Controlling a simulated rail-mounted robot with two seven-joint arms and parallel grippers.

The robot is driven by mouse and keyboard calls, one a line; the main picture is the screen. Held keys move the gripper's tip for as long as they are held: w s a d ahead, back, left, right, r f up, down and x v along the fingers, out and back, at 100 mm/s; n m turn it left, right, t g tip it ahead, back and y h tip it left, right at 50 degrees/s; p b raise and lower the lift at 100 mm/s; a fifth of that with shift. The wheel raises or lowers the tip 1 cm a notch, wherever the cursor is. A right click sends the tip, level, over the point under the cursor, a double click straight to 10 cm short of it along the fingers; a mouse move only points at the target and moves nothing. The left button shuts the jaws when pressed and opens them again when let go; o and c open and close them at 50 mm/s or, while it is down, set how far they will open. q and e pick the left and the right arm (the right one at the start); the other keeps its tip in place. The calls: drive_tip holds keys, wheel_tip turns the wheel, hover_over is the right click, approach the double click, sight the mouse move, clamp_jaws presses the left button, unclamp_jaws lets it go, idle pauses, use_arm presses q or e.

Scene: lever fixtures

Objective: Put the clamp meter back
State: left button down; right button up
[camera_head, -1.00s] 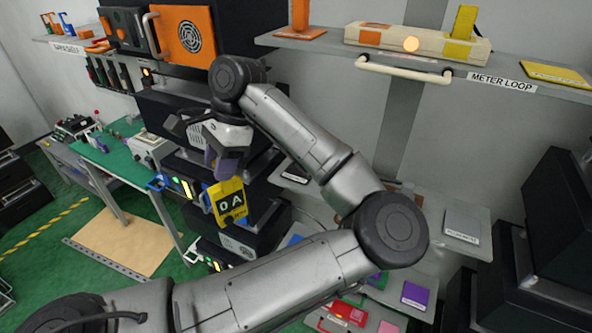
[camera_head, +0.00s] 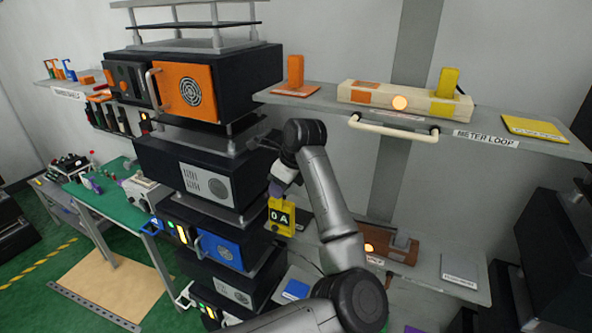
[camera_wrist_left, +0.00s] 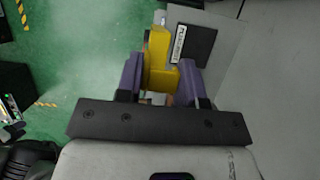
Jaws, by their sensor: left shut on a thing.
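The yellow clamp meter (camera_head: 281,217), with a dark display reading "0 A", hangs upright in my left gripper (camera_head: 277,189). The purple fingers are shut on it. In the left wrist view the yellow body (camera_wrist_left: 160,62) sits between the two purple fingers (camera_wrist_left: 163,84). It is in the air, to the right of the black rack and lower than the upper shelf. A flat yellow pad (camera_head: 535,127) with a small label lies empty at the right end of that shelf. My right gripper is not in view.
The upper shelf (camera_head: 300,100) carries a "METER LOOP" label, a cream bar fixture (camera_head: 380,97) with an orange light, and a cream handle (camera_head: 393,129) along its front. A lower shelf (camera_head: 420,276) holds a brown device (camera_head: 385,246). The black rack (camera_head: 190,165) stands left.

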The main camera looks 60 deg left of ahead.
use_arm(q)
drive_tip(key=w+a+f+p, duration=0.1)
drive_tip(key=w+a+p, duration=0.3)
drive_tip(key=w, duration=0.3)
drive_tip(key=shift+w+a+f, duration=0.15)
drive_tip(key=shift+a+f, duration=0.1)
drive_tip(key=shift+a, duration=0.1)
drive_tip(key=shift+f, duration=0.15)
drive_tip(key=c, duration=0.8)
unclamp_jaws()
drive_tip(key=shift+o, duration=0.2)
